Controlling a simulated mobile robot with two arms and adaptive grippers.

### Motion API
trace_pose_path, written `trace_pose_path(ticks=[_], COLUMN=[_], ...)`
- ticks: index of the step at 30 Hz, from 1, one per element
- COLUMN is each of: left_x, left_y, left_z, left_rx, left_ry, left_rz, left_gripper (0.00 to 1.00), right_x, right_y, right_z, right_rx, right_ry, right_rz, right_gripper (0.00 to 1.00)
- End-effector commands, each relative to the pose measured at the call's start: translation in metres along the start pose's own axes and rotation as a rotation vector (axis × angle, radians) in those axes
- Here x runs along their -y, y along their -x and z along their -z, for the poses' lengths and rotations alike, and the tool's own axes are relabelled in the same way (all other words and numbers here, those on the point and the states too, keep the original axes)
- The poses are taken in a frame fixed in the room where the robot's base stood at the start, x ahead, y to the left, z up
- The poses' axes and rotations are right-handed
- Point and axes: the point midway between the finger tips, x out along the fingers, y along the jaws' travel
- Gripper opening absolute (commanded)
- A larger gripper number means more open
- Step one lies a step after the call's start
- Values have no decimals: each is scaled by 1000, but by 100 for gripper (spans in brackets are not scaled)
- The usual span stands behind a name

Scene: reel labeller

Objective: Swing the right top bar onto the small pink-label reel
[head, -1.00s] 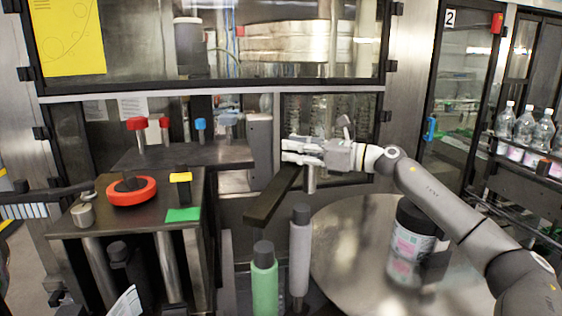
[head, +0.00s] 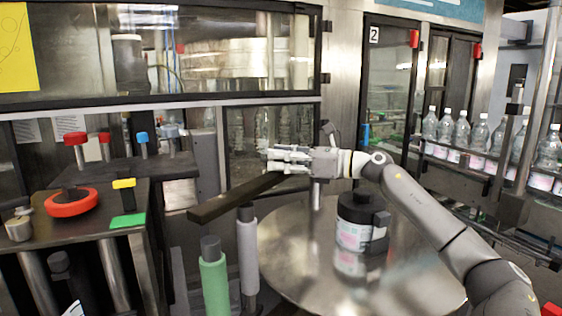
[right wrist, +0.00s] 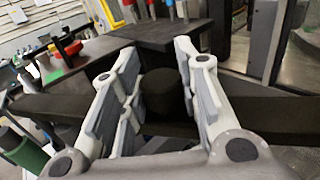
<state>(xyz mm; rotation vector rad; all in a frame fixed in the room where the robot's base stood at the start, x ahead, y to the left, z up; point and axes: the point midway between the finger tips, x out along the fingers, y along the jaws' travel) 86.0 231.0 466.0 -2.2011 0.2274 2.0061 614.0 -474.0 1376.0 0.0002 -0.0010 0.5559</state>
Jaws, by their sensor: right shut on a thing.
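The right top bar (head: 232,199) is a long dark bar. In the head view it slants from my right gripper (head: 272,160) down to the left, level above the grey roller. In the right wrist view my right gripper (right wrist: 160,92) has its fingers on both sides of a dark round knob (right wrist: 160,88) on the bar, which runs crosswise behind it (right wrist: 262,108). The small reel with a pink and white label (head: 353,233) stands on the round metal table (head: 290,262), right of and below the gripper, apart from the bar. My left gripper is not in view.
A green roll (head: 214,278) and a grey roller (head: 248,255) stand below the bar. A red ring (head: 72,204) sits on the dark bench at the left. Glass panels stand behind; bottles (head: 461,130) line the right.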

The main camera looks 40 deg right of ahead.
Motion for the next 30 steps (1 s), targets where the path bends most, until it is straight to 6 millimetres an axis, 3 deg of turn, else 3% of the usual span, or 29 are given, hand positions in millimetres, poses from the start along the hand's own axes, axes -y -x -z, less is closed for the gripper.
trace_pose_path(ticks=[7,8,13,23,30], left_x=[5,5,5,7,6], left_y=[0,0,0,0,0], left_z=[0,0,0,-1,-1], left_rx=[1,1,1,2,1], left_ry=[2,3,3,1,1], left_rz=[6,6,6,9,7], left_gripper=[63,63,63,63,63], right_x=[0,0,0,0,2], right_y=[0,0,0,0,12], right_z=[0,0,0,0,3], right_rx=[0,0,0,0,-3], right_ry=[-1,-1,-1,-1,-4], right_rz=[0,0,1,1,4], right_gripper=[0,31,52,52,52])
